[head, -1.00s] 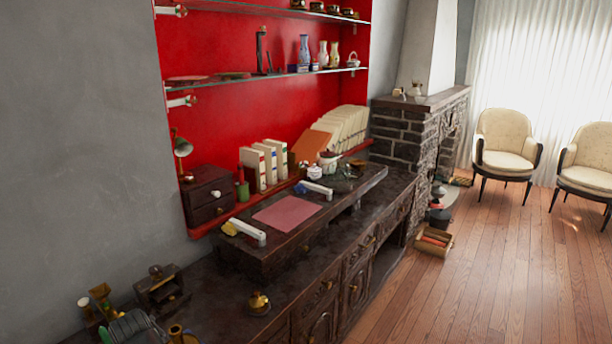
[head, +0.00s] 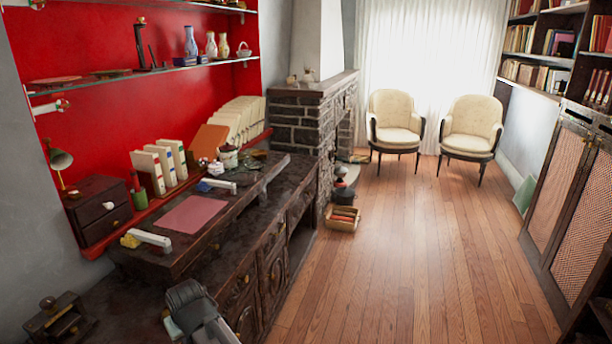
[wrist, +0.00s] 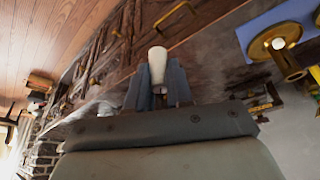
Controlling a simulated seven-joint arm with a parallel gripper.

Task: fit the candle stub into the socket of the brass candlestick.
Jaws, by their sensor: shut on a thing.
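The stub's lower part is hidden by the fingers. I cannot tell whether these form the candlestick. They are apart from the stub.
The dark sideboard (head: 108,308) runs along the wall, with a raised shelf holding a pink mat (head: 192,214) and white-handled items. A blue mat (wrist: 247,35) lies under the brass dish.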

